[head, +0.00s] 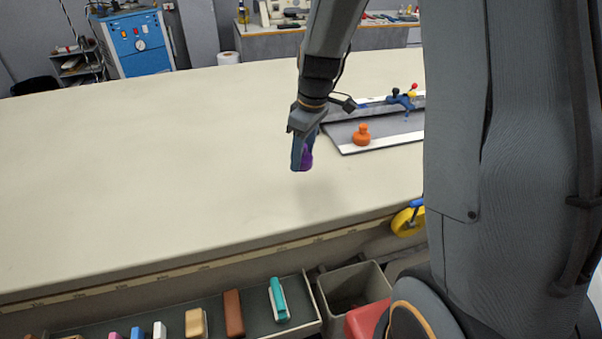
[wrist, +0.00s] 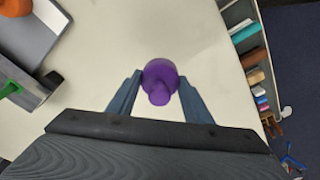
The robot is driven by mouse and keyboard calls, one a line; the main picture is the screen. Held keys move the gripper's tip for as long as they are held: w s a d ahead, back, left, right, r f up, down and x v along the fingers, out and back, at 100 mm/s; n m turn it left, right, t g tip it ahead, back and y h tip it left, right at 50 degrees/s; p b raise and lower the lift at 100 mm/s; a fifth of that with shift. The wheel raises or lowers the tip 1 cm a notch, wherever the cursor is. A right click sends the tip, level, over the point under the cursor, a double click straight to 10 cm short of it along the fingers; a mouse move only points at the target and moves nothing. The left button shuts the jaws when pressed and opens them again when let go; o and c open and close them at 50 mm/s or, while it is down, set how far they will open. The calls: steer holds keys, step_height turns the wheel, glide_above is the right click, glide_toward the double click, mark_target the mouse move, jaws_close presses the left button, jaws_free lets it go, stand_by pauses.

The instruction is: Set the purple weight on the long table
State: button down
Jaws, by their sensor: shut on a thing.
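The purple weight (wrist: 160,79) is between the two fingers of my gripper (wrist: 158,92) in the wrist view. In the head view my gripper (head: 302,160) points down over the long table (head: 150,150), and a part of the purple weight (head: 307,158) shows beside the fingers. My gripper is shut on the weight. The weight looks held above the cloth, with a faint shadow below and to the right of it. The exact height is hard to tell.
An orange weight (head: 362,135) stands on a grey tray (head: 345,148) to the right. The cloth left of my gripper is clear. Below the front edge, a drawer (head: 255,285) holds several coloured items, beside a grey bin (head: 352,287). A yellow tape roll (head: 407,222) hangs at the edge.

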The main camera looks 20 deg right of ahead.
steer(key=shift+f+p, duration=0.85)
steer(key=shift+f, duration=2.65)
steer(key=shift+f, duration=0.1)
steer(key=c, duration=0.9)
jaws_free()
